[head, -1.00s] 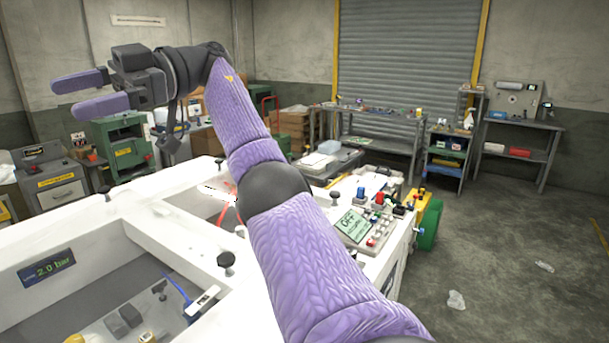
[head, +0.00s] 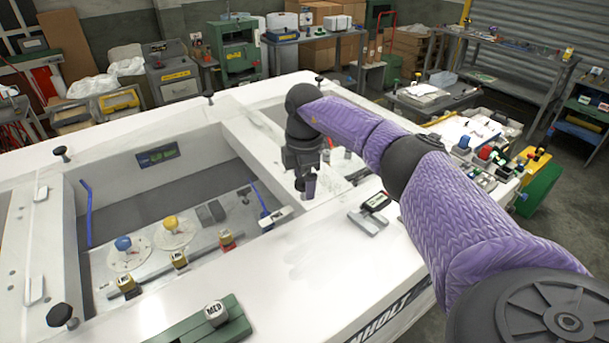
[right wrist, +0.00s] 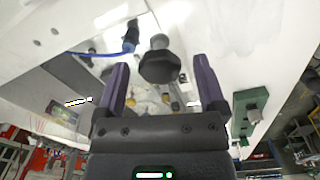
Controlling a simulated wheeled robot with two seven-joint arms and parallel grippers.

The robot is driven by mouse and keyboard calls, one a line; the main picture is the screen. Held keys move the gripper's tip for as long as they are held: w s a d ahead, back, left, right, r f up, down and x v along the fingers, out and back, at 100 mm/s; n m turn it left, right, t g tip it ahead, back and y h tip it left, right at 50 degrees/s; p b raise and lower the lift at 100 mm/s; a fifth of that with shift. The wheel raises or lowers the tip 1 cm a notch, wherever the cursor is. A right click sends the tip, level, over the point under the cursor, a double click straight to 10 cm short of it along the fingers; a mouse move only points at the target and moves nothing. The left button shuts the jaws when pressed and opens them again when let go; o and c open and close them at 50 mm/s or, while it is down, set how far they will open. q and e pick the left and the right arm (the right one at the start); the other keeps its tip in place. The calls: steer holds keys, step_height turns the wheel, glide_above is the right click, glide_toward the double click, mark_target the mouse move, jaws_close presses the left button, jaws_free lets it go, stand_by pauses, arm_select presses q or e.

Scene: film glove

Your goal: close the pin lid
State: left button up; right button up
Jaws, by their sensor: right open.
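My right gripper (head: 306,188) points down over the white divider of the big white machine (head: 340,230). In the right wrist view its two purple fingers are spread, with the gripper (right wrist: 159,75) open. A black knob (right wrist: 160,62) shows between the fingers; I cannot tell whether they touch it. In the head view that knob is hidden by the gripper. Other black knobs stand at the front left (head: 62,314) and back left (head: 62,153) of the machine. I cannot tell for sure which part is the pin lid. My left gripper is out of view.
A sunken bay (head: 200,210) left of the gripper holds a blue-knobbed dial (head: 123,246), a yellow-knobbed dial (head: 172,226) and small fittings. A green block (head: 205,325) lies on the front rim. A black-and-white device (head: 373,208) lies right of the gripper.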

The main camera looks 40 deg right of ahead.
steer(key=shift+c, duration=0.3)
jaws_close()
steer(key=shift+f, duration=0.1)
